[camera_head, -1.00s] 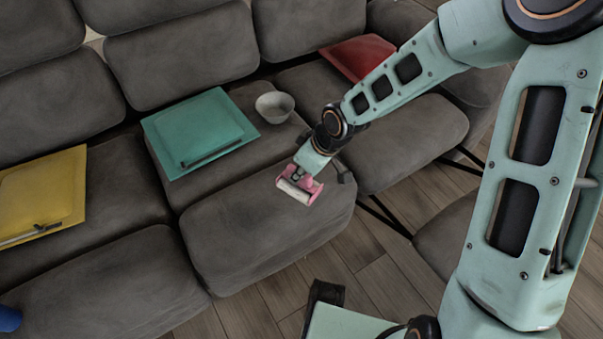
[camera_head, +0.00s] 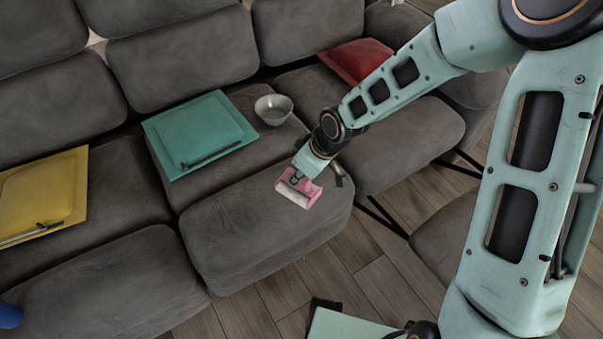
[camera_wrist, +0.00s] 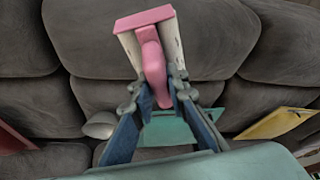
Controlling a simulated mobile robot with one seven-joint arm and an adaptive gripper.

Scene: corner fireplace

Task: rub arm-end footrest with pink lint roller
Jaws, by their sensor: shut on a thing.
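The pink lint roller (camera_head: 312,197) is held in my gripper (camera_head: 302,174), close over the grey footrest (camera_head: 265,225) in the middle of the sofa's front. Its white roll faces the camera; I cannot tell whether it touches the fabric. In the wrist view my gripper (camera_wrist: 161,92) is shut on the pink handle (camera_wrist: 152,65), with the roller head beyond the fingers. Another grey footrest (camera_head: 100,285) is at lower left. A further grey piece (camera_head: 445,235) at right is partly hidden by my arm. I cannot tell for certain which is the arm-end one.
A teal cushion (camera_head: 200,125) and a grey bowl (camera_head: 274,108) rest on the seat behind. A red cushion (camera_head: 360,60) lies to the right, a yellow one (camera_head: 45,195) to the left. A blue object (camera_head: 10,317) shows at lower left. Wooden floor (camera_head: 345,265) is open in front.

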